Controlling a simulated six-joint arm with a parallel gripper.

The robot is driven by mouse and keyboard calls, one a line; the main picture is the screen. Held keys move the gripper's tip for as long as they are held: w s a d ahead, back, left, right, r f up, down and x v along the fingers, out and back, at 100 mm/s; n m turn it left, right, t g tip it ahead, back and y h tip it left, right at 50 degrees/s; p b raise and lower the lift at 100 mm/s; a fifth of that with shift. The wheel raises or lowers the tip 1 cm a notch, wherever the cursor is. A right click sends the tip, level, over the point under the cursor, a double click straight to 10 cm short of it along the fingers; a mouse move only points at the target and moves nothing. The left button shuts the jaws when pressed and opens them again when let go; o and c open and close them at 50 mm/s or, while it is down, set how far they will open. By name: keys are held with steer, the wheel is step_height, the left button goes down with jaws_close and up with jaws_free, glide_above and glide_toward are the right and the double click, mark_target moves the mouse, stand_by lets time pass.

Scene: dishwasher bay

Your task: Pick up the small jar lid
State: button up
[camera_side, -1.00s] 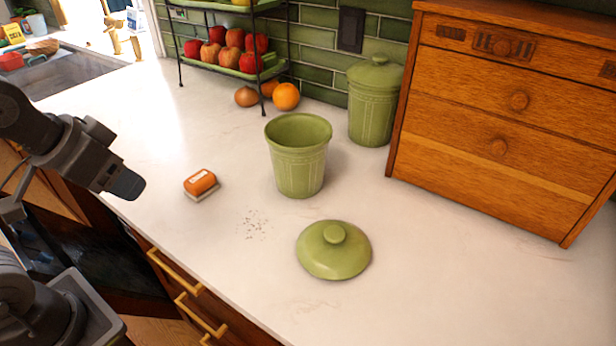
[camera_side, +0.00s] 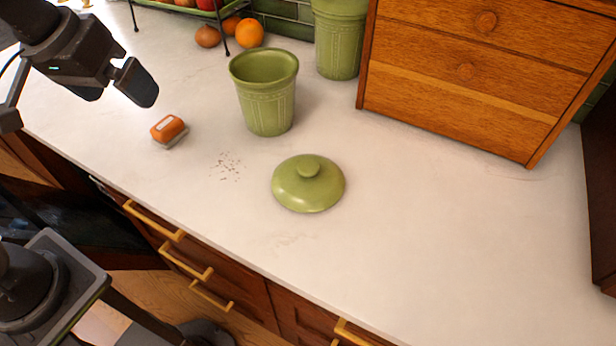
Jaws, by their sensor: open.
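The small green jar lid (camera_side: 308,188) lies on the white counter with its round knob up. The open green jar (camera_side: 266,100) stands upright behind it and to its left, apart from it, with no lid on. My gripper (camera_side: 120,90) is at the upper left, above the counter near the orange sponge or brush. It is open and empty, well away from the lid. A second green jar (camera_side: 338,45) stands at the back, its top cut off by the picture edge.
An orange-topped brush or sponge (camera_side: 168,129) and a patch of dark crumbs (camera_side: 228,166) lie left of the lid. A wooden drawer cabinet (camera_side: 470,70) stands at the back right. An orange (camera_side: 249,33) and an onion (camera_side: 207,36) sit at the back. The counter right of the lid is clear.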

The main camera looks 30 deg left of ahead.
steer(key=w+d+n+g, duration=0.1)
steer(key=w+d+n, duration=0.1)
steer(key=w+d, duration=0.3)
steer(key=n+g, duration=0.3)
steer(key=n, duration=0.2)
glide_above(307, 166)
step_height(307, 166, down, 7)
steer(key=shift+y, duration=0.3)
steer(key=f, duration=0.8)
steer(key=shift+w+a, duration=0.1)
steer(key=shift+w, duration=0.15)
steer(key=shift+s+f, duration=0.2)
steer(key=shift+f, duration=2.45)
steer(key=shift+c, duration=0.2)
steer(key=shift+f, duration=0.1)
steer(key=c, duration=1)
